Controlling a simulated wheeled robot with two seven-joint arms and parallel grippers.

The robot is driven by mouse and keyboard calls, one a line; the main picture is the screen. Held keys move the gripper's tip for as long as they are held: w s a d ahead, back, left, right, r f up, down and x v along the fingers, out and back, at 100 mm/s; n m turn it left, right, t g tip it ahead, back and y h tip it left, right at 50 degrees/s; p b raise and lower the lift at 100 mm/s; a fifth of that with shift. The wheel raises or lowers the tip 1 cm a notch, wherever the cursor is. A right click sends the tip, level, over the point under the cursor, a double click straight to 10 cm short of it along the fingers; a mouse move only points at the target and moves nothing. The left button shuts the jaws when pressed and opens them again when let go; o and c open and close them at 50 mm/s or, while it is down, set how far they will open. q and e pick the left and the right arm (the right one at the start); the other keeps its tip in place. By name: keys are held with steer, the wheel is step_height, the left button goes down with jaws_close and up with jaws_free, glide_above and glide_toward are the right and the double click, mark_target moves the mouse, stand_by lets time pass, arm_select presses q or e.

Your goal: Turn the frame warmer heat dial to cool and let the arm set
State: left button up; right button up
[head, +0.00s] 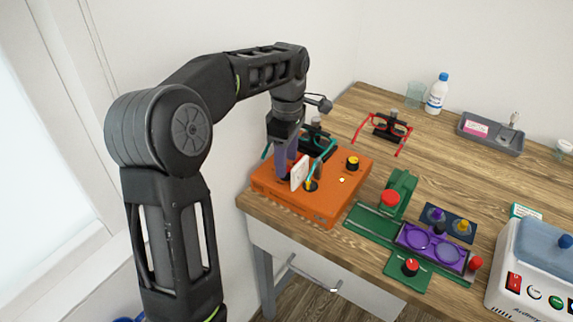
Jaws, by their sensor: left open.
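The orange frame warmer (325,212) sits at the table's front left corner. A black knob with a yellow top (353,162) stands on its right part, clear of the gripper. A second round black piece with yellow (311,186) shows near the fingers, partly hidden. A small pale light (342,180) is on the top. Glasses with teal arms (325,152) sit on a black holder behind the gripper. My left gripper (291,172) is open, pointing down over the warmer's left part. I cannot tell if it touches anything. My right gripper is out of view.
Red glasses (398,133) rest on a stand behind. A green fixture (372,222) with red knobs and purple lenses frame (435,247) is to the right. A white machine (530,262), grey tray (490,137) and bottle (437,93) stand further right and back.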

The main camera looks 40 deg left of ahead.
arm_select(q)
step_height(320, 180, up, 3)
steer(key=shift+w+r, duration=0.1)
step_height(320, 180, up, 2)
steer(key=shift+r+p, duration=0.15)
steer(key=shift+p, duration=0.9)
